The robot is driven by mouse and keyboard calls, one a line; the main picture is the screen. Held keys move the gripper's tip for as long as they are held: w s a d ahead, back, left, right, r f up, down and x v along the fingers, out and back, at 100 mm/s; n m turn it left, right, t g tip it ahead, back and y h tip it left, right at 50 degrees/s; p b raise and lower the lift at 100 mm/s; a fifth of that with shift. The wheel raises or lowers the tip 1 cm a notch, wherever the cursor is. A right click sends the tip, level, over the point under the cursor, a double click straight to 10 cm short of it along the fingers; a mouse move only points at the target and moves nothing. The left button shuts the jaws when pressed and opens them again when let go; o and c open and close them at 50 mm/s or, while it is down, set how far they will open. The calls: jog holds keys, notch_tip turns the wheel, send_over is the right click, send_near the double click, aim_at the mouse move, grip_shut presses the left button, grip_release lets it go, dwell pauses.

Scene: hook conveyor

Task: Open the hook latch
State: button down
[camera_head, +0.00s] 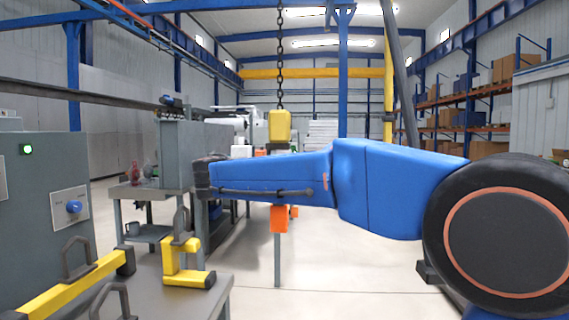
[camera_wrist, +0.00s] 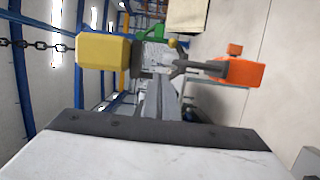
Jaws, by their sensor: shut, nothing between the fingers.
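A chain hook hangs from the ceiling. Its yellow block (camera_head: 280,126) shows above my blue arm in the head view, and an orange block (camera_head: 279,219) shows below the arm. In the wrist view, turned sideways, the yellow block (camera_wrist: 103,50) is at left, the dark grey hook (camera_wrist: 197,68) in the middle and the orange block (camera_wrist: 238,70) at right. My gripper (camera_wrist: 163,84) is shut and empty, its grey fingers pointing at the hook between the two blocks. I cannot tell whether they touch it. The latch itself is not clear. My arm hides the hook in the head view.
A grey table (camera_head: 205,302) with yellow brackets (camera_head: 183,278) stands at left front, beside a grey control cabinet (camera_head: 42,215) with a green lamp. A workbench (camera_head: 140,190) stands behind. Shelves with boxes (camera_head: 505,85) line the right wall. The floor between is clear.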

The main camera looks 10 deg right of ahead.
jog(key=shift+w+a+r, duration=0.15)
jog(key=shift+a+r, duration=0.1)
jog(key=shift+a, duration=0.1)
jog(key=x, duration=0.3)
jog(key=d+x, duration=0.1)
jog(key=x, duration=0.3)
jog(key=s+x, duration=0.1)
jog(key=x, duration=0.2)
jog(key=shift+w+d+r, duration=0.15)
jog(key=shift+d+r, duration=0.05)
jog(key=shift+d, duration=0.35)
jog(key=shift+s+d, duration=0.3)
jog(key=shift+d, duration=0.6)
